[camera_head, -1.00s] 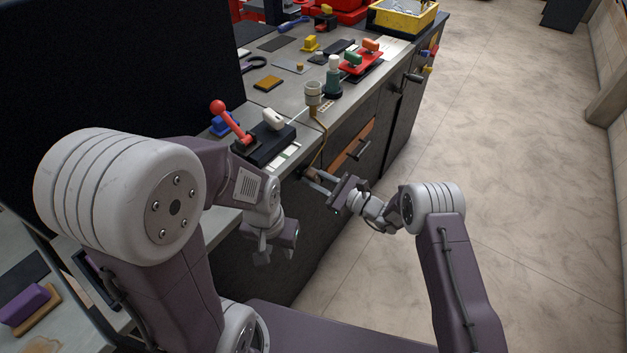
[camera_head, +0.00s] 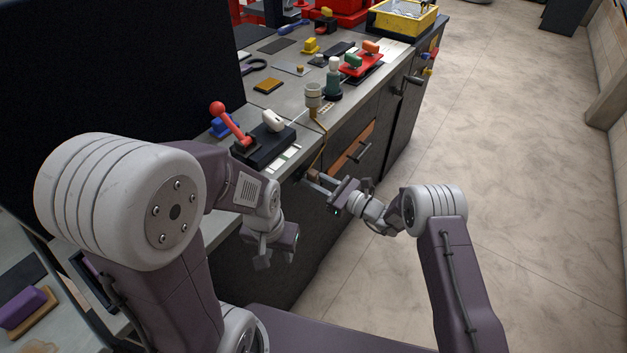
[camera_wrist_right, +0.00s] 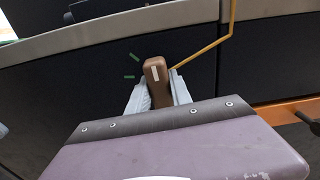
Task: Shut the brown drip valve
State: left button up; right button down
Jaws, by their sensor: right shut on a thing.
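The brown drip valve (camera_wrist_right: 156,83) is a brown lever with a white stripe, on the dark front of the workbench. In the right wrist view it stands nearly upright, slightly tilted. My right gripper (camera_wrist_right: 158,92) is shut on it, one pale finger on each side. In the head view my right gripper (camera_head: 319,183) reaches the bench front just below the top edge, where the valve is small and partly hidden. My left gripper (camera_head: 275,258) hangs in front of the bench, fingers apart and empty, away from the valve.
Two green marks (camera_wrist_right: 132,67) lie left of the valve. A thin yellow-brown pipe (camera_wrist_right: 205,50) runs up from beside it. The benchtop holds a red lever (camera_head: 232,124) and a yellow bin (camera_head: 404,18). The floor (camera_head: 510,150) at right is clear.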

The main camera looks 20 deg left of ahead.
jog(key=c, duration=1.2)
grip_release()
jog(key=shift+f, duration=0.1)
jog(key=shift+o, duration=0.2)
jog(key=v, duration=0.9)
